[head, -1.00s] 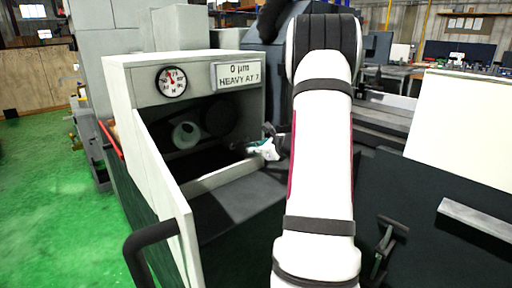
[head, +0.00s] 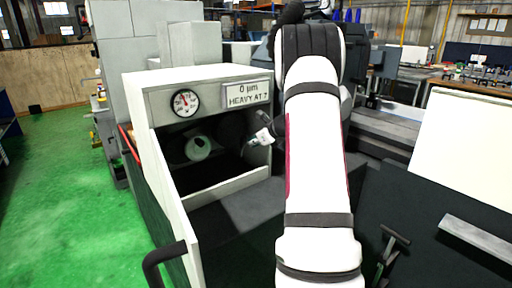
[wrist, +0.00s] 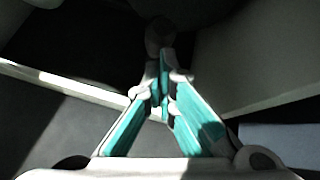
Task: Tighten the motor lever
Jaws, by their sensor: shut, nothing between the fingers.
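My gripper (head: 254,156) is at the right side of the grinder's open compartment, its fingers angled downward. In the wrist view its green-padded fingers (wrist: 164,58) come together at the tips with nothing held. A dim rounded knob (wrist: 159,34) lies just beyond the fingertips; I cannot tell whether they touch it or whether it is the motor lever. A dark T-shaped handle (head: 388,250) stands at the lower right in the head view, apart from the gripper. A red bar (head: 129,143) is at the housing's left side. No lever is clearly marked as the motor's.
The pale housing (head: 158,142) has a dial gauge (head: 185,102) and a sign (head: 247,93) above the opening. A light round part (head: 198,147) sits inside. My arm hides the middle. A white panel (head: 462,135) stands at right; green floor (head: 60,190) is open at left.

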